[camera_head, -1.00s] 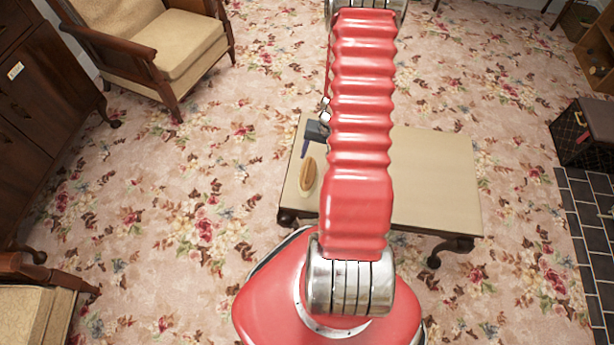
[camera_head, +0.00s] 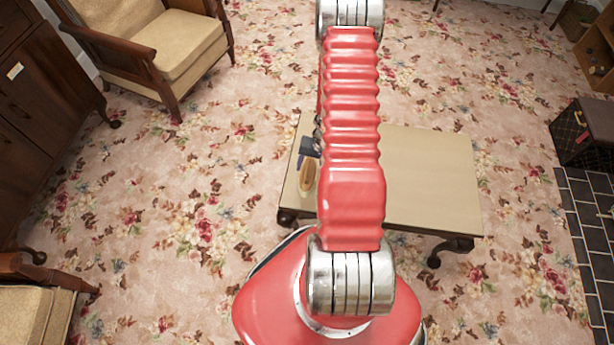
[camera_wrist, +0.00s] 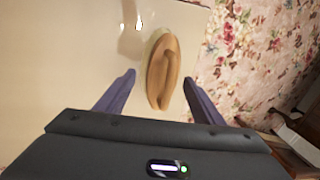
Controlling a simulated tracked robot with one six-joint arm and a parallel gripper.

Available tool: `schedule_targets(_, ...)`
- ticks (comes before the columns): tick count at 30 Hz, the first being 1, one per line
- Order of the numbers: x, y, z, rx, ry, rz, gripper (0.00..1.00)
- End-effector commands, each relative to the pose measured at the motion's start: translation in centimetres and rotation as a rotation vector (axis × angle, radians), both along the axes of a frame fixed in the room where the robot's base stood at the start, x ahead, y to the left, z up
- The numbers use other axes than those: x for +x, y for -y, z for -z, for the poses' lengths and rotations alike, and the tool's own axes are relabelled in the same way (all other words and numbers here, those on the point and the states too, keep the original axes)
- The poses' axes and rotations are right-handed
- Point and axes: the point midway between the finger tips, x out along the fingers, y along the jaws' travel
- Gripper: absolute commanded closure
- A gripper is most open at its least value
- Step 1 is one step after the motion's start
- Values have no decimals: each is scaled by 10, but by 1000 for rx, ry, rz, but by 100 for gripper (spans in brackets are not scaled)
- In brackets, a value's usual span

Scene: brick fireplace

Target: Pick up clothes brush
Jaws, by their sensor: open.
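The clothes brush (camera_wrist: 157,85) is an oval wooden brush with a pale edge along one side. It lies on the cream tabletop (camera_wrist: 60,70) near the table's edge. In the head view the brush (camera_head: 308,182) is near the left end of the table, partly covered by my gripper. My gripper (camera_wrist: 160,90) is open in the wrist view, with one dark finger on each side of the brush's near part. The fingers appear apart from the brush. How high they are above the table is hard to tell. In the head view only a dark part of my gripper (camera_head: 310,147) shows beside my red arm.
The low table (camera_head: 435,180) is otherwise bare where visible; my arm hides its middle. An armchair (camera_head: 165,45) stands at upper left, a dark cabinet (camera_head: 40,100) at left, and a dark case (camera_head: 590,130) at right. Flowered carpet surrounds the table.

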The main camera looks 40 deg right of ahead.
Motion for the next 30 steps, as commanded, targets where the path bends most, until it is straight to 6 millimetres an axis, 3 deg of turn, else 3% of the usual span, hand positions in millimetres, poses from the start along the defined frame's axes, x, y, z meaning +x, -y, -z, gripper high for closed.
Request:
schedule_targets(13,1,0,5,0,0,-2,38)
schedule_targets(24,8,-1,42,1,-1,-2,38)
schedule_targets(30,10,-2,52,-1,-1,-2,38)
